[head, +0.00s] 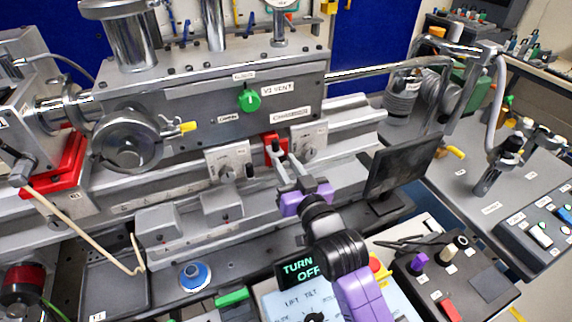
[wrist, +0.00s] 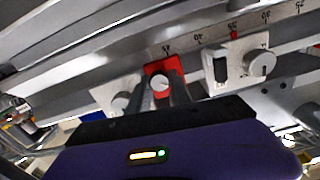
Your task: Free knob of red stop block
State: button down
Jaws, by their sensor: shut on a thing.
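The red stop block (head: 269,139) sits on the rail of the beamline bench, between two pale blocks with knobs. In the wrist view the red stop block (wrist: 153,68) is straight ahead, with its round pale knob (wrist: 160,81) facing me. My gripper (head: 283,162) reaches up to the front of the block from below right. In the wrist view its two grey fingers (wrist: 160,90) stand on either side of the knob, shut on it. The fingers hide the lower part of the block.
A pale block with a knob (head: 310,145) stands close on the right, and another (head: 228,165) on the left. A dark monitor (head: 402,166) stands right of my arm. A grey housing with a green knob (head: 249,100) is above the rail.

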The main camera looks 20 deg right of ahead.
jog(key=n, duration=0.4)
jog(key=shift+a+n, duration=0.1)
jog(key=shift+n, duration=2)
jog(key=c, duration=1.2)
grip_release()
jog(key=shift+o, duration=0.2)
